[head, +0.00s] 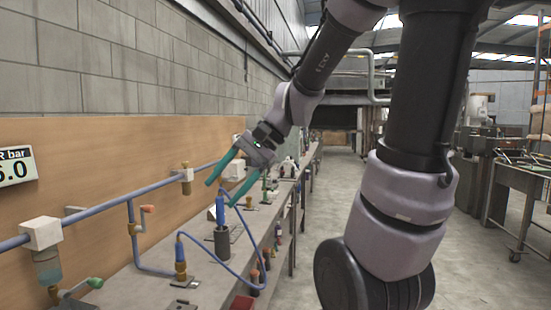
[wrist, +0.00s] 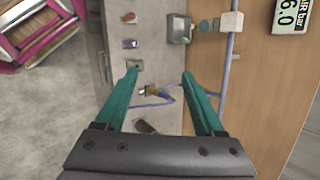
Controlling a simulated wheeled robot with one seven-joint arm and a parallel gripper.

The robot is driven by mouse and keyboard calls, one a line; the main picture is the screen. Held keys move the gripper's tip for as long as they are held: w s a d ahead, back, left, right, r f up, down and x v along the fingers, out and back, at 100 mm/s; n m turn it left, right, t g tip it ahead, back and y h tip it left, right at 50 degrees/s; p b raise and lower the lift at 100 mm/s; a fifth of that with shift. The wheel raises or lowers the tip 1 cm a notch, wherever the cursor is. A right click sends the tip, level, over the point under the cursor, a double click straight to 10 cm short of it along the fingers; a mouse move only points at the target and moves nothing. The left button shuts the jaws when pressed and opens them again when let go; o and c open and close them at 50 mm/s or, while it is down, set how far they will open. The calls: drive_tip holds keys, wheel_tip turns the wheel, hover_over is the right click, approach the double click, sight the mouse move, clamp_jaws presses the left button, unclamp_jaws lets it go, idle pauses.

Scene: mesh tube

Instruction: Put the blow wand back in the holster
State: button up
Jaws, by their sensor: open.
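The blue blow wand (head: 220,211) stands upright in the head view, its lower end in or directly behind the mouth of a dark cylindrical holster (head: 222,243) on the bench. I cannot tell how deep it sits. A blue hose (head: 219,262) loops across the bench near it. My gripper (head: 218,190) has two teal fingers spread apart, with nothing between them, and appears above the wand. In the wrist view my gripper (wrist: 158,72) is also open over the bench, and a dark cylinder (wrist: 146,127), probably the holster, shows between the fingers near the palm.
A blue air pipe (head: 110,212) runs along the wooden backboard (head: 80,160). A brass-and-blue fitting (head: 180,262) stands left of the holster. Several small fittings line the bench (head: 150,290). The floor aisle (head: 345,185) to the right is clear.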

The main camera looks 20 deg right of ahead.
drive_tip(key=s+d+r+n+t+h, duration=0.3)
drive_tip(key=d+r+t+h, duration=0.2)
drive_tip(key=d, duration=0.5)
drive_tip(key=shift+s+r+h, duration=0.25)
drive_tip(key=shift+r+h, duration=0.2)
drive_tip(key=shift+h, duration=0.05)
idle(0.3)
